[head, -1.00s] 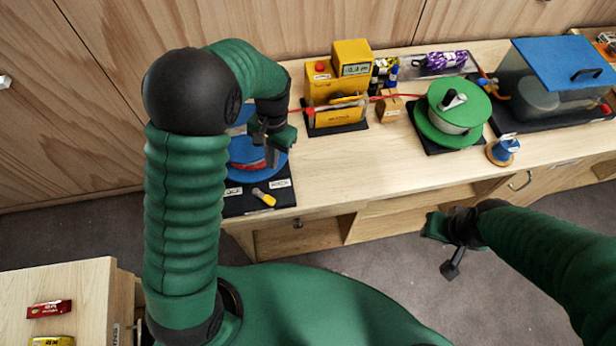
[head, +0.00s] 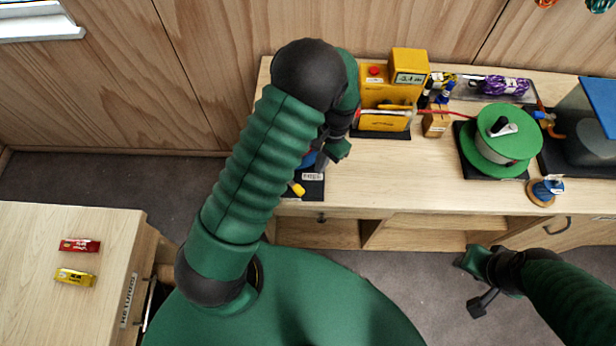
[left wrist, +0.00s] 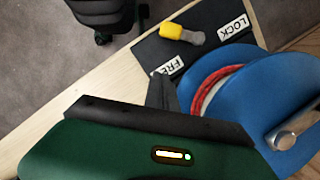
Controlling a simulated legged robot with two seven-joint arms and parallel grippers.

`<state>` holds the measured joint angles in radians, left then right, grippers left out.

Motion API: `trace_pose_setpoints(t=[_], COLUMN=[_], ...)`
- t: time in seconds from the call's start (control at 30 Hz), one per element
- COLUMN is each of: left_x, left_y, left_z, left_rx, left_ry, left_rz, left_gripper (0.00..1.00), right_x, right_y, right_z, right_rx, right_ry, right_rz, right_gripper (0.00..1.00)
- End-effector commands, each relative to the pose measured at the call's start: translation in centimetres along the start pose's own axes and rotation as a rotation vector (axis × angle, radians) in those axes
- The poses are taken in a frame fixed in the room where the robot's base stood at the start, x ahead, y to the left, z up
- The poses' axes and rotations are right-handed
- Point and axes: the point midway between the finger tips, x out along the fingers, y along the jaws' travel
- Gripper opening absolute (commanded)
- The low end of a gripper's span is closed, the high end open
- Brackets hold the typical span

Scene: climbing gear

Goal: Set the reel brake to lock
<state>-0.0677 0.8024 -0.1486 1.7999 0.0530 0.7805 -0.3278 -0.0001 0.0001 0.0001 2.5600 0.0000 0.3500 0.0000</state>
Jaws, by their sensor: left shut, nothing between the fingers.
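The blue reel (left wrist: 245,85) with red rope fills the right side of the left wrist view. On its dark base (left wrist: 205,18) are a LOCK label (left wrist: 233,27) and a FREE label (left wrist: 168,69). The brake lever (left wrist: 172,31) has a yellow tip and a grey arm. It lies near both labels; I cannot tell which setting it is in. Its yellow tip also shows in the head view (head: 297,188), where my left arm hides most of the reel. My left gripper (head: 322,162) is shut and empty, above the reel base and apart from the lever. My right gripper (head: 482,280) hangs off the bench front, jaws unclear.
A yellow machine with a display (head: 388,95) stands right of my left gripper. Beyond it are a green reel (head: 492,150), a small blue-topped spool (head: 546,189) and a blue-lidded clear box (head: 590,140). A side table (head: 60,225) holds two small packets.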

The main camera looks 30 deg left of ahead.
Motion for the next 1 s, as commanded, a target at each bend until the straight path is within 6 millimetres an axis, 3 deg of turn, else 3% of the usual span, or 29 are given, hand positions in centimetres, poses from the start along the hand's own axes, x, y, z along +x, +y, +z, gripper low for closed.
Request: trace_pose_setpoints(t=[0.17,0.3,0.43,1.0], left_x=[3.4,3.7,4.2,4.3], left_y=[-0.1,-0.2,-0.2,-0.1], left_z=[0.6,2.9,3.9,4.0], left_rx=[-0.001,-0.002,0.0,0.025], left_ry=[-0.004,-0.002,0.0,0.0], left_rz=[0.002,0.003,0.002,-0.005], left_gripper=[0.0,0.0,0.0,0.0], right_x=[-1.1,-2.1,-2.4,-2.4], right_y=[0.0,0.0,0.0,0.0], right_z=[-0.2,-0.5,-0.6,-0.6], right_rx=[0.0,0.0,0.0,0.0], right_ry=[0.0,0.0,0.0,0.0], right_rz=[0.0,0.0,0.0,0.0], right_gripper=[0.36,0.36,0.36,0.36])
